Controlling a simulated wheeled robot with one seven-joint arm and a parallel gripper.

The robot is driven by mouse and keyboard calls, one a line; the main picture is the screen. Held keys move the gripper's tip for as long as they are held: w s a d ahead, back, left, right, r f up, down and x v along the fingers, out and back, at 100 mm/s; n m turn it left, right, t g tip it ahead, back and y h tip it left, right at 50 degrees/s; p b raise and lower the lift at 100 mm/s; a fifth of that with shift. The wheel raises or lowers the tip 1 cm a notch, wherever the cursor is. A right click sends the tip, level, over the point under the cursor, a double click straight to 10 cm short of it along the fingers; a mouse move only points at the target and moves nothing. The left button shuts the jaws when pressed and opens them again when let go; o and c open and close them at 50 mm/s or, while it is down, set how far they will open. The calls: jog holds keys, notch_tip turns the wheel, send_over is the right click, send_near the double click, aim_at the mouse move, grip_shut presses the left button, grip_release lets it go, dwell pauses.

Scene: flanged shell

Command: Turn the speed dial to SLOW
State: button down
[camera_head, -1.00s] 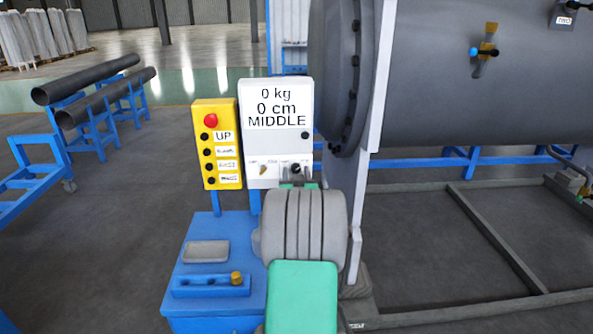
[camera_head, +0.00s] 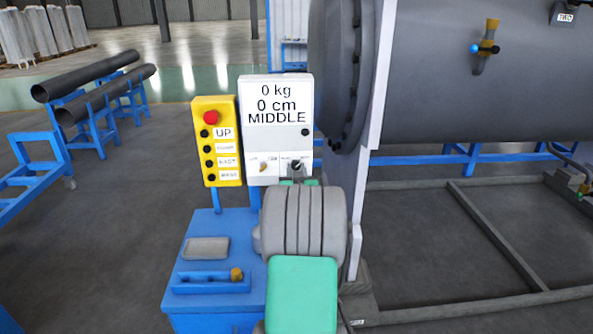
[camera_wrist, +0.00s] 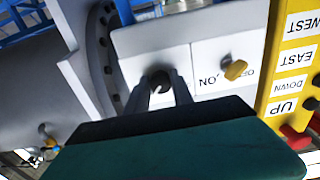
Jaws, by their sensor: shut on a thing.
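The white control box (camera_head: 252,148) reads "0 kg", "0 cm" and "MIDDLE". Low on its front, the black dial (camera_head: 296,164) sits at the right and a yellow knob (camera_head: 264,167) at the left. In the wrist view, the yellow knob (camera_wrist: 235,69) has OFF and ON lettering beside it. My gripper (camera_wrist: 162,82) has its two fingers on either side of the black dial (camera_wrist: 160,76) and is shut on it. The fingers partly hide the dial and its lettering. In the head view, my arm covers most of the gripper.
A yellow button panel (camera_head: 217,141) with a red button stands just left of the box. A blue stand (camera_head: 198,285) is below it. The large grey flanged shell (camera_head: 440,70) rises close on the right.

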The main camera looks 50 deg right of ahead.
jog(key=shift+f+n+b, duration=0.15)
jog(key=shift+n+b, duration=0.15)
jog(key=shift+b, duration=0.4)
jog(key=n+b, duration=1.3)
jog(key=b, duration=0.9)
jog(key=shift+s+d, duration=0.1)
jog(key=n+b, duration=0.3)
jog(key=n, duration=0.1)
jog(key=shift+r, duration=0.35)
jog(key=c, duration=1.1)
grip_release()
